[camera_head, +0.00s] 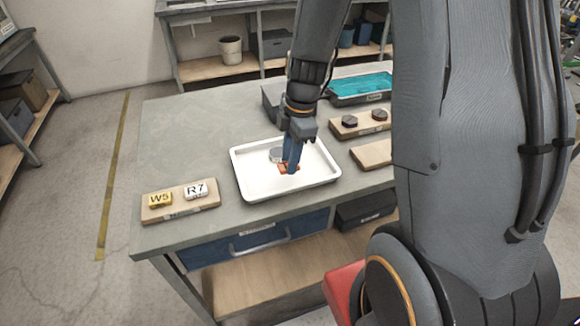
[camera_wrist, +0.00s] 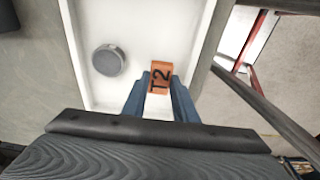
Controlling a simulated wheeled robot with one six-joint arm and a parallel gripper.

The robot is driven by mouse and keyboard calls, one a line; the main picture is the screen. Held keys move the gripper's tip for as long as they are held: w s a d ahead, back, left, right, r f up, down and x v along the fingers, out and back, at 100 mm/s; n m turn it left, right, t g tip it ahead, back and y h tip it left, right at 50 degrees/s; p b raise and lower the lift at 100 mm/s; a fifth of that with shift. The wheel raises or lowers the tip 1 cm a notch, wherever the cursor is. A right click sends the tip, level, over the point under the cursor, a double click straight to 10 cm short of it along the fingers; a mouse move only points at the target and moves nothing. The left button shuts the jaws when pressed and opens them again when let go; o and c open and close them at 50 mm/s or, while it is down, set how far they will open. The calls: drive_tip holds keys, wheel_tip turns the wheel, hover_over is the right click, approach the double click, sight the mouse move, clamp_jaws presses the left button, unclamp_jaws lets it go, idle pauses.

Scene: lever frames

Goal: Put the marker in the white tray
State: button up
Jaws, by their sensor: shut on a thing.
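The orange marker (camera_head: 284,169) reads T2 in the wrist view (camera_wrist: 160,68). My gripper (camera_head: 290,166) points down with its blue fingers shut on the marker, which also shows between the fingertips in the wrist view. The white tray (camera_head: 250,186) is on the table below the gripper, and its floor fills the middle of the wrist view (camera_wrist: 130,28). The marker is over the tray's inside. I cannot tell whether it touches the floor. A round grey puck (camera_wrist: 108,60) lies in the tray beside the marker, partly hidden by the fingers in the head view (camera_head: 276,155).
A wooden board (camera_head: 180,212) at the table's front left holds a yellow W5 marker (camera_head: 159,200) and a white R7 marker (camera_head: 196,190). To the right are a board with dark pucks (camera_head: 350,121), another board (camera_head: 372,154) and a teal-filled bin (camera_head: 360,84).

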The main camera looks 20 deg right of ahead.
drive_tip(key=shift+f+p, duration=0.4)
drive_tip(key=shift+f, duration=1.45)
drive_tip(key=shift+f, duration=0.2)
drive_tip(key=o, duration=1)
drive_tip(key=shift+r, duration=0.2)
